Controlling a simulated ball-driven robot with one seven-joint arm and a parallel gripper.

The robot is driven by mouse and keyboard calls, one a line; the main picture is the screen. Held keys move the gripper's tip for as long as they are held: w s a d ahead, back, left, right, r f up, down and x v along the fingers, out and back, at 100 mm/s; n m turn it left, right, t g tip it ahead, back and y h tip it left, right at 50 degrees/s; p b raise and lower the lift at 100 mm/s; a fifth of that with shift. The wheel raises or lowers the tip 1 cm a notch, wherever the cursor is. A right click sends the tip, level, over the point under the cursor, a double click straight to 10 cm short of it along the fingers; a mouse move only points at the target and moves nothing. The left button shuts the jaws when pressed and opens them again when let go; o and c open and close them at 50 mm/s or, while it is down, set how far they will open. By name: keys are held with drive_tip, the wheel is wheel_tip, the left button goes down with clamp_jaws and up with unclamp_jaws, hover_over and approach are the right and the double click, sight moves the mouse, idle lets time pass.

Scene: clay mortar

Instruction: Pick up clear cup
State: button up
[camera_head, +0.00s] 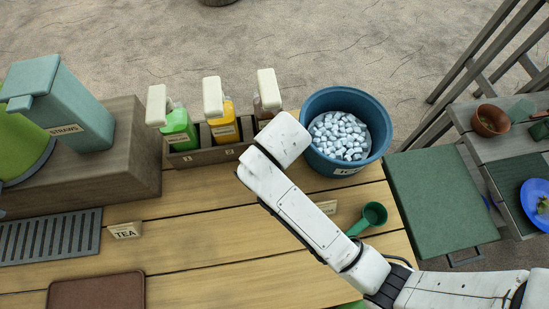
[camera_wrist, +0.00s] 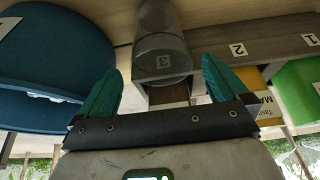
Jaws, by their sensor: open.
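The clear cup (camera_wrist: 160,35) is a smoky see-through cylinder in the wrist view, at the top middle. A label with a 3 shows through it. My gripper (camera_wrist: 158,68) has two green fingers, spread apart, one on each side of the line to the cup. The cup appears between or just beyond the fingertips, and I cannot tell how much space is left. The fingers do not press on it. In the head view my arm hides the cup and the gripper.
The wooden rack (camera_head: 205,150) holds pump bottles, green (camera_head: 178,128), yellow (camera_head: 222,122) and brown (camera_head: 267,100). A blue ice bucket (camera_head: 347,130) stands right of it. A green scoop (camera_head: 370,216), TEA sign (camera_head: 125,230) and brown tray (camera_head: 97,292) lie on the table.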

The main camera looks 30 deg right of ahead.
drive_tip(key=x, duration=0.4)
drive_tip(key=shift+a+f, duration=0.1)
drive_tip(key=shift+f, duration=0.1)
drive_tip(key=c, duration=1.4)
drive_tip(key=shift+r, duration=0.15)
drive_tip(key=s+a+r, duration=0.1)
drive_tip(key=s+r, duration=0.3)
drive_tip(key=s+a+r, duration=0.2)
drive_tip(key=s+r, duration=0.2)
drive_tip(key=s+a+r+b, duration=0.1)
drive_tip(key=s+a+r, duration=0.1)
drive_tip(key=s+r, duration=0.2)
drive_tip(key=shift+s+a+r, duration=0.2)
drive_tip(key=shift+s+r, duration=0.2)
drive_tip(key=shift+s, duration=0.1)
